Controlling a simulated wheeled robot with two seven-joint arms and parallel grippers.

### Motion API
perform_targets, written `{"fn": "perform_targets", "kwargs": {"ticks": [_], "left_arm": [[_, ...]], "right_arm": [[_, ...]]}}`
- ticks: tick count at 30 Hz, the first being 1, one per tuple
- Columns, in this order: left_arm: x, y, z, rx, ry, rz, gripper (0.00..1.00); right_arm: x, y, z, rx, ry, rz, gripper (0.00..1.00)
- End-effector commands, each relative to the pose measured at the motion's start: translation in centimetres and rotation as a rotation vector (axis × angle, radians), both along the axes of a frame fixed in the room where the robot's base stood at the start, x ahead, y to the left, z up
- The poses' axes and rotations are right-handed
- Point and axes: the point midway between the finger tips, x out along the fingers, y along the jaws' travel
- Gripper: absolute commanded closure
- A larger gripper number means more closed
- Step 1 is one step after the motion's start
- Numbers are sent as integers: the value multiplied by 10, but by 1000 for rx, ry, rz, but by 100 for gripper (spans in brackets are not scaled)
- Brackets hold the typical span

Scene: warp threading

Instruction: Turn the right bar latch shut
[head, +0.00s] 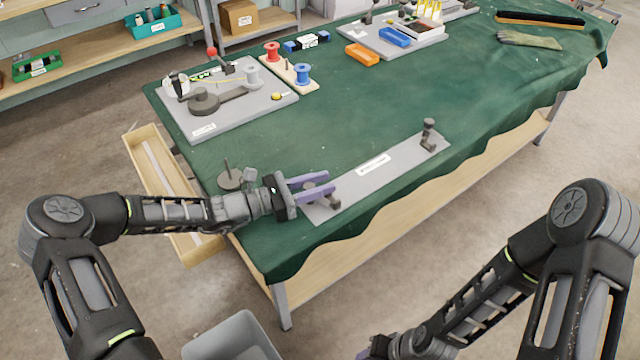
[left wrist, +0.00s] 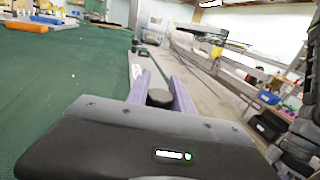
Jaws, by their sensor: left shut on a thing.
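The right bar latch (head: 428,137) is a dark grey upright fitting at the right end of a grey base plate (head: 405,157), with no gripper near it. A similar dark fitting, the left bar latch (head: 332,202), is at the plate's left end. My left gripper (head: 331,182) has its purple fingers on either side of this left fitting, partly hiding it. In the left wrist view, a dark round knob (left wrist: 159,97) sits between the fingers. My right gripper (head: 372,350) is low at the bottom edge, off the table, mostly cut off by the frame.
A dark stand with a thin rod (head: 229,178) is close behind my left wrist. A grey board (head: 220,123) with a winding device and several spools stand farther back. A wooden tray (head: 144,138) is at the table's left end. The green cloth behind the plate is clear.

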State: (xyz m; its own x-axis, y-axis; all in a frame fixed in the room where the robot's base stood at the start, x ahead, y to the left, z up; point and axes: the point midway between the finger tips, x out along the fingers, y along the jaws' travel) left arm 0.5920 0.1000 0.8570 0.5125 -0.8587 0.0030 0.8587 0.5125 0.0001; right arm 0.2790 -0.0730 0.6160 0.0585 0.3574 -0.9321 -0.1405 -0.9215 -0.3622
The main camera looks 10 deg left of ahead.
Motion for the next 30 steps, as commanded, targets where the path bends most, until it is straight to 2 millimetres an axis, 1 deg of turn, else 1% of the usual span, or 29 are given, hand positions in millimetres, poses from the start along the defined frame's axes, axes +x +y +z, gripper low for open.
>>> {"fn": "perform_targets", "kwargs": {"ticks": [1, 6, 9, 13, 20, 21, 28, 30], "left_arm": [[1, 0, -3, 4, -8, -32, 100], [-3, -3, -6, 7, -9, -212, 100], [-6, -4, -4, 4, -7, -303, 100], [-8, -3, -1, 6, -1, -354, 100], [-9, -3, 0, 4, 1, -355, 100], [-9, -3, 0, 4, 1, -355, 71], [-9, -3, 0, 3, 1, -354, 52], [-9, -3, 0, 3, 1, -354, 51]], "right_arm": [[0, 0, -10, 0, 0, 0, 64], [0, 0, -34, 0, -2, -1, 64], [0, 0, -43, 0, -2, -1, 64], [1, 0, -45, 0, -3, -1, 64], [1, 0, -43, 0, -3, -1, 64], [1, 0, -43, 0, -3, -1, 64], [1, 0, -43, 0, -3, -1, 64], [1, 0, -43, 0, -3, -1, 64]]}}
